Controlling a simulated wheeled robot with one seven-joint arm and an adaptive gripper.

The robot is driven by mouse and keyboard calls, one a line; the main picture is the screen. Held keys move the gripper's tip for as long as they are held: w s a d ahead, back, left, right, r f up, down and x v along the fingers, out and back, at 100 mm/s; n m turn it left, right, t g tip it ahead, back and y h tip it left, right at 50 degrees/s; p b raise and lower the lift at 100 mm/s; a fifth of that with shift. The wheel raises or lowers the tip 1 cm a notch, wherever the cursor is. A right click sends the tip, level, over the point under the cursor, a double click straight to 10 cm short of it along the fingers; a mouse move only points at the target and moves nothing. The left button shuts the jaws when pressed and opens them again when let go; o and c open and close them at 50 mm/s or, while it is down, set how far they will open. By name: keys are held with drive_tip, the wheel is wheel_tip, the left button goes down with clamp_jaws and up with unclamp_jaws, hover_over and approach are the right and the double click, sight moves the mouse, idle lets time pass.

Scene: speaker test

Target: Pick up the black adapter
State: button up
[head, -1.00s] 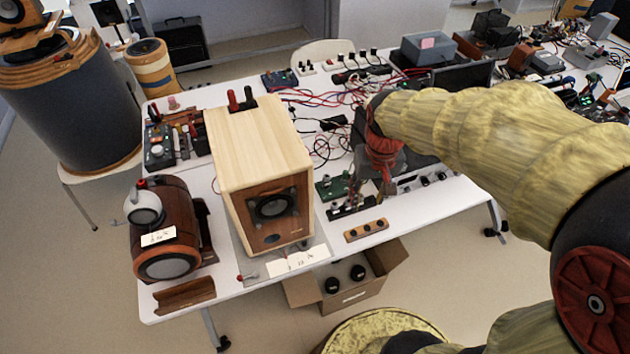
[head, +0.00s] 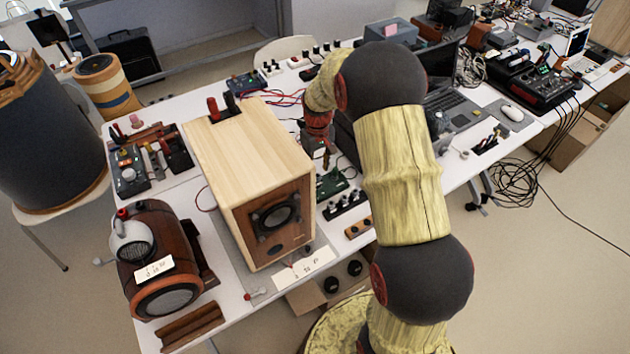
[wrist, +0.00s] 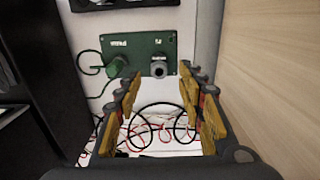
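I cannot make out the black adapter for certain now; my arm covers that part of the table in the head view.
The tall wooden speaker (head: 245,150) stands close on the gripper's right in the wrist view (wrist: 270,80). A green circuit board (wrist: 140,50) lies past the fingertips. Black and red wires (wrist: 160,128) loop over the white table. A dark upright panel (wrist: 35,60) is on the left.

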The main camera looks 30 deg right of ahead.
sight(318, 178)
wheel_tip(318, 178, down, 6)
drive_tip(key=shift+r+b, duration=0.1)
drive_tip(key=shift+b, duration=0.95)
drive_tip(key=shift+c, duration=1.3)
drive_tip(key=c, duration=0.7)
clamp_jaws()
